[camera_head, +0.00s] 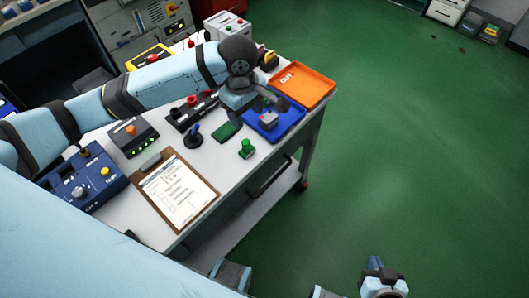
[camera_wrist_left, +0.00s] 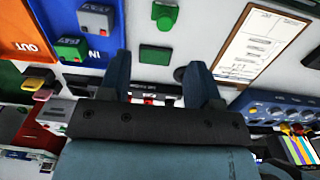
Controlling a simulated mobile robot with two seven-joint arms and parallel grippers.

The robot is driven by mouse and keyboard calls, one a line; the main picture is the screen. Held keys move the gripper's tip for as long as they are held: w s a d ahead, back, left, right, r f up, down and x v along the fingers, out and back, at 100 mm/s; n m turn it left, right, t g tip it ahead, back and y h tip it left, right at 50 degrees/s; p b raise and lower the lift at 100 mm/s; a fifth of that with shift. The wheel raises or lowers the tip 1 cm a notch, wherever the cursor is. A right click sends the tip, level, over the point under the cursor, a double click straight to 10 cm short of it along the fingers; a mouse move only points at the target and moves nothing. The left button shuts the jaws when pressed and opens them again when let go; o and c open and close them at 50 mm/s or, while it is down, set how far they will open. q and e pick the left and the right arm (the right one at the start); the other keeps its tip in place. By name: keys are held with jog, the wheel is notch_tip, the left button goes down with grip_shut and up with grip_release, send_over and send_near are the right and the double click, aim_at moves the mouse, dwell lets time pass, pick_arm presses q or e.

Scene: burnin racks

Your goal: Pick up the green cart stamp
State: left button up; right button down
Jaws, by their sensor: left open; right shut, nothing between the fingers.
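The green stamp (camera_head: 246,148) stands upright on the white table near its right edge, in front of the blue tray. It also shows at the top of the left wrist view (camera_wrist_left: 165,14). My left gripper (camera_head: 264,103) is above the table by the blue tray, behind the stamp and apart from it. In the left wrist view its fingers (camera_wrist_left: 160,75) are spread with nothing held between them; the stamp lies beyond them. My right gripper (camera_head: 383,284) is low over the floor at the bottom right, away from the table, shut and empty.
A green pad (camera_head: 225,130) and a dark stamp with a blue handle (camera_head: 194,135) lie near the green stamp. The blue tray (camera_head: 291,126) holds a grey device, with an orange tray (camera_head: 318,88) behind. A clipboard (camera_head: 160,202) lies in front.

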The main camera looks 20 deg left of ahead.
aim_at(246, 141)
pick_arm(q)
jog(key=f+b, duration=0.1)
jog(key=f, duration=0.7)
jog(key=shift+a, duration=0.2)
jog(key=f, duration=0.4)
jog(key=shift+s+a+f, duration=0.1)
jog(key=shift+s, duration=0.1)
jog(key=shift+f, duration=0.6)
jog(key=c, duration=1)
jog(key=shift+c, duration=0.2)
jog(key=shift+r, duration=0.1)
notch_tip(246, 141, up, 20)
jog(key=p, duration=0.1)
jog(key=shift+p, duration=0.4)
